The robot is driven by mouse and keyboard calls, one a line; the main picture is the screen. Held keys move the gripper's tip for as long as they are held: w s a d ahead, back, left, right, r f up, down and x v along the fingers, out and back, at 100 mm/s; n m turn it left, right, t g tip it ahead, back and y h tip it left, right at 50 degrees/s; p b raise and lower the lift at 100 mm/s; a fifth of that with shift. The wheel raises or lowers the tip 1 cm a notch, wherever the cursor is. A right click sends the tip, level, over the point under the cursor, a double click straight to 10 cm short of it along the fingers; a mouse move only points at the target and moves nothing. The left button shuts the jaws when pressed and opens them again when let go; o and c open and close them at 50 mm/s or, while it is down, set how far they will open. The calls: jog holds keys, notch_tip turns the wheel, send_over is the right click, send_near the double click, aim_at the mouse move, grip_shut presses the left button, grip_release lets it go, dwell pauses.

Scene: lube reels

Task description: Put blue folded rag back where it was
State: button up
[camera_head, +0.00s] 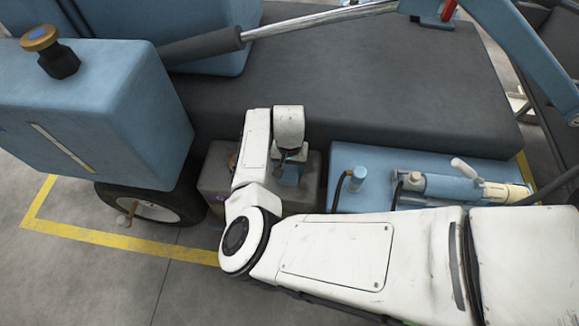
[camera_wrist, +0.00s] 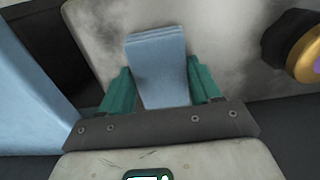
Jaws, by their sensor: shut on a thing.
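The blue folded rag (camera_wrist: 158,62) is between the two teal fingers of my gripper (camera_wrist: 160,84) in the wrist view. The gripper is shut on it, and its layered far edge sticks out past the fingertips. In the head view the rag (camera_head: 291,175) shows as a small blue patch under my gripper (camera_head: 286,158), over a worn grey block (camera_head: 212,184). The grey surface (camera_wrist: 228,35) is also behind the rag in the wrist view. I cannot tell whether the rag touches it. My wrist hides part of the block.
A gold-rimmed round part (camera_wrist: 306,57) is close on the right in the wrist view. A blue tray (camera_head: 345,160) with a pump (camera_head: 440,187) is right of the block. A blue tank (camera_head: 95,115) and wheel (camera_head: 150,205) are at left. A dark ledge (camera_head: 370,90) is behind.

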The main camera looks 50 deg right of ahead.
aim_at(290, 167)
jog(key=o, duration=0.9)
jog(key=shift+f, duration=0.1)
notch_tip(290, 167, up, 12)
jog(key=p, duration=0.3)
jog(key=shift+d+r, duration=0.1)
jog(key=shift+r, duration=0.1)
jog(key=s+d+r+n+t+h, duration=0.1)
jog(key=s+d+r+n+h, duration=0.2)
jog(key=d, duration=0.4)
jog(key=s+d+r+t+h, duration=0.1)
jog(key=s+d+r+h, duration=0.15)
jog(key=d+r, duration=0.35)
jog(key=s+a+f+n+y, duration=0.1)
jog(key=s+a+f+n, duration=0.1)
jog(key=s+a, duration=0.3)
jog(key=s+a+f+n+y, duration=0.2)
jog(key=s+a, duration=0.3)
jog(key=a, duration=0.3)
jog(key=s+a+f+n+y, duration=0.2)
jog(key=s+a+f+n, duration=0.1)
jog(key=s+a, duration=0.3)
jog(key=shift+a+f+n+g, duration=0.4)
jog(key=shift+a+f, duration=0.35)
jog(key=shift+f, duration=0.1)
